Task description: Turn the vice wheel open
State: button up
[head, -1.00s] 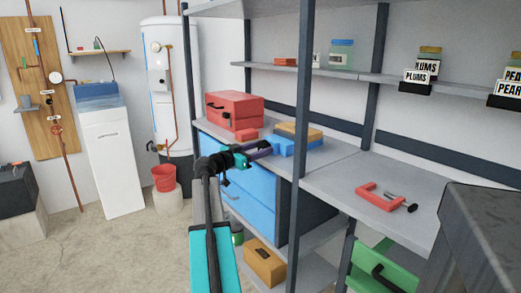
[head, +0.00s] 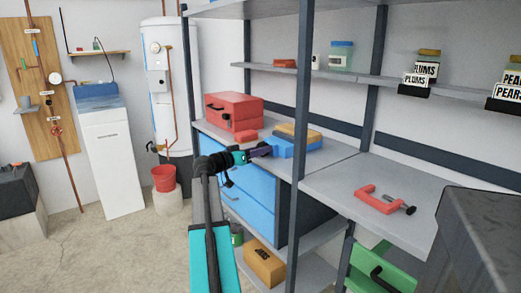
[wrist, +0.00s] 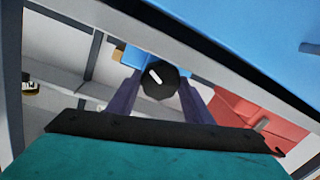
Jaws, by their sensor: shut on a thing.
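The blue vice (head: 285,148) stands on the bench in the head view, with a tan block (head: 299,131) at its top. Its black round wheel (wrist: 160,86) has a pale mark and sits between my fingers in the wrist view. Part of the blue body (wrist: 145,60) shows behind it. My gripper (head: 266,150) reaches the vice's left end in the head view. Its purple fingers lie on both sides of the wheel and are shut on it. The wheel is hidden by my gripper in the head view.
A dark shelf post (head: 301,85) rises to the right. Blue drawers (head: 250,190) lie below. A red clamp (head: 378,197) lies on the right bench.

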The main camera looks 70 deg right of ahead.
jog(key=shift+a+n+p, duration=0.1)
jog(key=shift+n+p, duration=0.6)
jog(key=shift+n, duration=0.8)
jog(key=shift+f, duration=0.1)
jog(key=o, duration=1)
